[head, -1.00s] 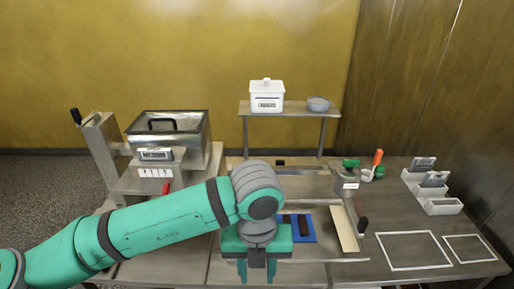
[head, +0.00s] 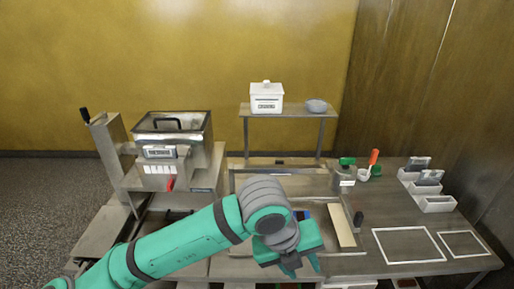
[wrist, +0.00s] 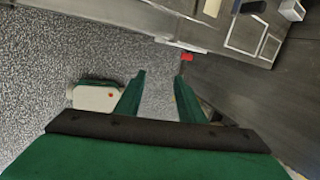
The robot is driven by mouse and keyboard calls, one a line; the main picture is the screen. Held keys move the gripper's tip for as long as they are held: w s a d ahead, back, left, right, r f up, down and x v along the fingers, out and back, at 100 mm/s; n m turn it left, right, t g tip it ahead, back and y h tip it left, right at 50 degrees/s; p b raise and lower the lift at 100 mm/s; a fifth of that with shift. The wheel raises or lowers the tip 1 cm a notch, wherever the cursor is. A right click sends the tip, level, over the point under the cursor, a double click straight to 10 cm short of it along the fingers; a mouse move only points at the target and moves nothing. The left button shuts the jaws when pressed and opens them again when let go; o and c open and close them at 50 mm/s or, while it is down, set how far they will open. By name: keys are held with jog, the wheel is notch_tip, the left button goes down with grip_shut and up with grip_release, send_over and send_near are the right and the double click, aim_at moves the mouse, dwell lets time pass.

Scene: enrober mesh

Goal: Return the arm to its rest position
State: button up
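My teal arm (head: 185,245) reaches in from the lower left of the head view, bent at a grey joint. My gripper (head: 300,272) hangs tilted over the front edge of the metal bench (head: 390,215). In the wrist view my gripper (wrist: 161,76) has its two green fingers apart. Only speckled floor shows between them, so it is open and empty. A blue pad (head: 306,214) on the bench is mostly hidden behind my gripper.
A steel machine (head: 172,140) with a lidded tank stands left. A shelf (head: 290,109) at the back holds a white lidded box (head: 267,98) and a grey bowl (head: 316,105). White outlined squares (head: 408,245) mark clear bench at right; small trays (head: 427,188) stand behind.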

jog(key=w+d+r+n+t+h, duration=0.3)
jog(key=d+r+n+h, duration=0.25)
jog(key=d, duration=0.25)
jog(key=w+d+r+n+t+h, duration=0.2)
jog(key=d+r+n+t+h, duration=0.1)
jog(key=d+r+n+h, duration=0.25)
jog(key=w+a+f+n+t+y, duration=0.1)
jog(key=a+f+n+t+y, duration=0.4)
jog(key=n, duration=0.4)
jog(key=w+a+f+n+t+y, duration=0.1)
jog(key=a+f+n+t+y, duration=0.15)
jog(key=f+n+t, duration=0.55)
jog(key=s+a+f+n+g+y, duration=0.3)
jog(key=s+a+f+n+y, duration=0.4)
jog(key=s+f, duration=0.5)
jog(key=s+a+f, duration=0.2)
jog(key=s+a, duration=0.1)
jog(key=s, duration=0.3)
jog(key=s+a+f+g, duration=0.1)
jog(key=s+a+f, duration=0.1)
jog(key=s, duration=0.5)
jog(key=s+a+f+g, duration=0.1)
jog(key=s+a+f, duration=0.1)
jog(key=s+a, duration=0.2)
jog(key=shift+s+f+y, duration=0.3)
jog(key=shift+s+y, duration=0.05)
jog(key=shift+s, duration=1.15)
